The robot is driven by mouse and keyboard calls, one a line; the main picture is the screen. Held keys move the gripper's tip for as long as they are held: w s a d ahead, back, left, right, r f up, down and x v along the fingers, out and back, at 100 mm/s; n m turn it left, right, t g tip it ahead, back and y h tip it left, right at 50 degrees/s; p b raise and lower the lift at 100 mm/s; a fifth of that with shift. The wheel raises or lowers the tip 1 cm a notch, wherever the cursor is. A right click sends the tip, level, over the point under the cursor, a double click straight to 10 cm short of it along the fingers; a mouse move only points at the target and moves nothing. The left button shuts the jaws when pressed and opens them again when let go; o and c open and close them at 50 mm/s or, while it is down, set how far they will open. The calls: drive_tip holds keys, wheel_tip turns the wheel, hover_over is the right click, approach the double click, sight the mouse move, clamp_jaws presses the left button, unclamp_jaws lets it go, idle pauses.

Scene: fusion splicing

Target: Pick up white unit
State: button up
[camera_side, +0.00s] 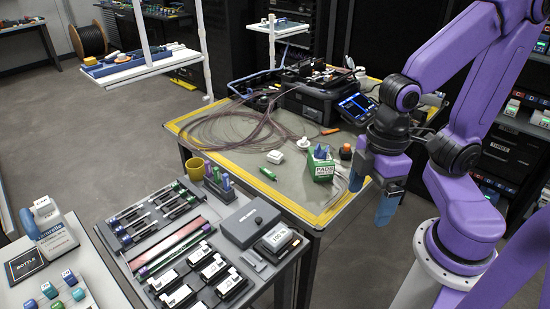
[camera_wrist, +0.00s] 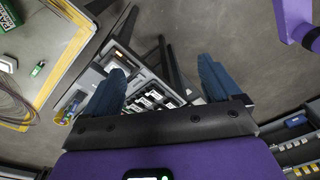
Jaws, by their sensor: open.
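My gripper (camera_side: 373,195) is open and empty, its blue fingers pointing down at the right of the yellow-edged table, above the floor. In the wrist view the two fingers (camera_wrist: 161,70) stand wide apart with nothing between them. A small white block (camera_side: 275,157) lies on the yellow-edged table, left of the gripper and apart from it. A black device with a white top (camera_side: 277,238) sits at the right end of the grey tool tray. Which of these is the white unit I cannot tell.
A green-and-white pads box (camera_side: 321,166) stands between my gripper and the small white block. A green item (camera_side: 268,173), coiled fibres (camera_side: 225,130) and a black splicer case (camera_side: 312,100) are on the same table (camera_side: 325,217). A yellow cup (camera_side: 195,169) stands behind the tray.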

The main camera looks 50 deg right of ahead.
drive_tip(key=w+a+f+m+t+y, duration=0.35)
drive_tip(key=w+a+m, duration=0.35)
drive_tip(key=w+a, duration=0.75)
drive_tip(key=w+d+f+m+t+h, duration=0.1)
drive_tip(key=w+f+m, duration=0.1)
drive_tip(key=w, duration=0.4)
drive_tip(key=w+d+f+m+t, duration=0.1)
drive_tip(key=w+m+t, duration=0.15)
drive_tip(key=w, duration=0.35)
drive_tip(key=w+d+f+m+h, duration=0.1)
drive_tip(key=w+d+f+m, duration=0.1)
drive_tip(key=w, duration=0.4)
drive_tip(key=m+h, duration=1)
drive_tip(key=h, duration=0.3)
approach(275, 153)
drive_tip(key=x, duration=0.2)
drive_tip(key=shift+w+d+f, duration=0.1)
drive_tip(key=shift+w, duration=0.2)
drive_tip(key=shift+s+x, duration=0.2)
drive_tip(key=shift+x, duration=2.8)
drive_tip(key=shift+d, duration=0.1)
drive_tip(key=c, duration=1.1)
